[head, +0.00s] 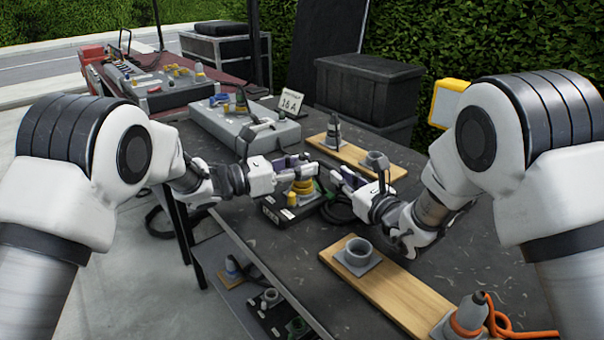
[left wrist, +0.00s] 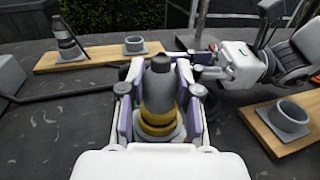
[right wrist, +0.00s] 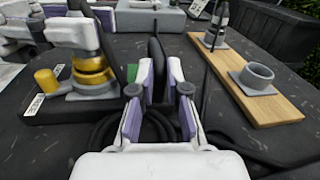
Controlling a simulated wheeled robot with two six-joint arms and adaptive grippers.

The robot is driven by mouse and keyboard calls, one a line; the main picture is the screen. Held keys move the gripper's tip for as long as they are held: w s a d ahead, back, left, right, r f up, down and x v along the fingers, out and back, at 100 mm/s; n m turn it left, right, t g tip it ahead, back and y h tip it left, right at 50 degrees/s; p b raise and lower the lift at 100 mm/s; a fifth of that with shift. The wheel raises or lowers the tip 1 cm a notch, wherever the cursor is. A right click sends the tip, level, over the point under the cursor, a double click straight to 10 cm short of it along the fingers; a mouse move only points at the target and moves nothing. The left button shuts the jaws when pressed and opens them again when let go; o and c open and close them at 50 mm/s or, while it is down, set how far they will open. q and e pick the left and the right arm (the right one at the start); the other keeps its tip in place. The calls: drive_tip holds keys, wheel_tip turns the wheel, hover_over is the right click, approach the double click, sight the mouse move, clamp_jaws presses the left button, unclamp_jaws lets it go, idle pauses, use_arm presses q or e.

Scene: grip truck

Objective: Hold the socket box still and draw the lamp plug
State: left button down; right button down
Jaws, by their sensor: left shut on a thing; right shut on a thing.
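The socket box (head: 272,214) is a low dark box on the near middle of the table, with a yellow-ringed socket (head: 303,187) on top. It also shows in the right wrist view (right wrist: 62,108). A grey plug (left wrist: 158,92) stands upright in the yellow ring. My left gripper (head: 301,168) is shut around the plug's grey body, above the ring. My right gripper (head: 345,181) is at the box's right end, shut on an upright black piece (right wrist: 155,62) that looks like its handle. The fingers hide part of it.
Two wooden boards (head: 395,290) (right wrist: 270,105) with grey ring holders lie to the right and behind. A grey plug with orange cable (head: 470,315) stands at front right. Black cable lies beside the box. A grey panel box (head: 228,122) and a "16 A" sign (head: 291,103) are farther back.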

use_arm(q)
wheel_tip(320, 180, up, 10)
drive_tip(key=shift+f, duration=0.2)
use_arm(e)
drive_tip(key=c, duration=1.1)
unclamp_jaws()
